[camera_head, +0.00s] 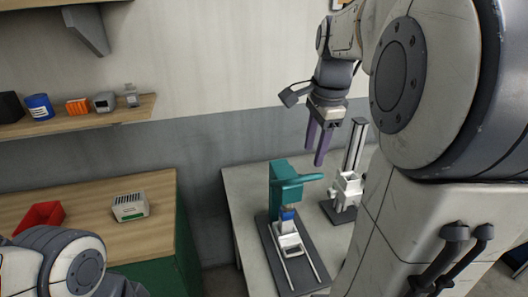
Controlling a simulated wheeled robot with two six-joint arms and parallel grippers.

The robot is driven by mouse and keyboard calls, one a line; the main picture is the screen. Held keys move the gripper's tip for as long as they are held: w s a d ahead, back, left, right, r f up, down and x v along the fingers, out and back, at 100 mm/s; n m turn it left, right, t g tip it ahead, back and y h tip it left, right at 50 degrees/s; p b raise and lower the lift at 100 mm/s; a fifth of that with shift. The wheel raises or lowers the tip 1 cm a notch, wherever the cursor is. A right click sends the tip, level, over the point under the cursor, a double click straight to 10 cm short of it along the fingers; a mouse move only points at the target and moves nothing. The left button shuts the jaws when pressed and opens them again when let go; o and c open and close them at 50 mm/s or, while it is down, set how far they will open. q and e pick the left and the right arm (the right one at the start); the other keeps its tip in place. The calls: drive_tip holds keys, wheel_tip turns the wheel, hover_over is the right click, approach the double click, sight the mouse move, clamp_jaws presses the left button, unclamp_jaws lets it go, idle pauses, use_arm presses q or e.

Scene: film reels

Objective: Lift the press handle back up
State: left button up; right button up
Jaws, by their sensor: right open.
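A teal press (285,190) stands on a dark base plate with two pale rails on the grey table. A teal bar that looks like its handle (312,177) sticks out to the right from the top, roughly level. A blue and white part sits under the press head. My right gripper (315,156) hangs above and a little right of the handle in the picture, purple fingers pointing down, open and empty, apart from it. My left arm shows at the lower left; its gripper is out of view.
A white device with a tall dark post (355,150) stands close to the right of the press. The grey table (243,185) is bare at its left. A wooden counter (95,195) on the left holds a red tray (38,217) and a white box (130,207).

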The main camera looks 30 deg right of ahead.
sight(308, 176)
drive_tip(key=f, duration=0.5)
drive_tip(key=w+f, duration=0.1)
drive_tip(key=f, duration=0.1)
drive_tip(key=shift+w+d+f+p, duration=0.1)
drive_tip(key=shift+f+p, duration=0.2)
drive_tip(key=shift+p, duration=0.1)
clamp_jaws()
idle(0.9)
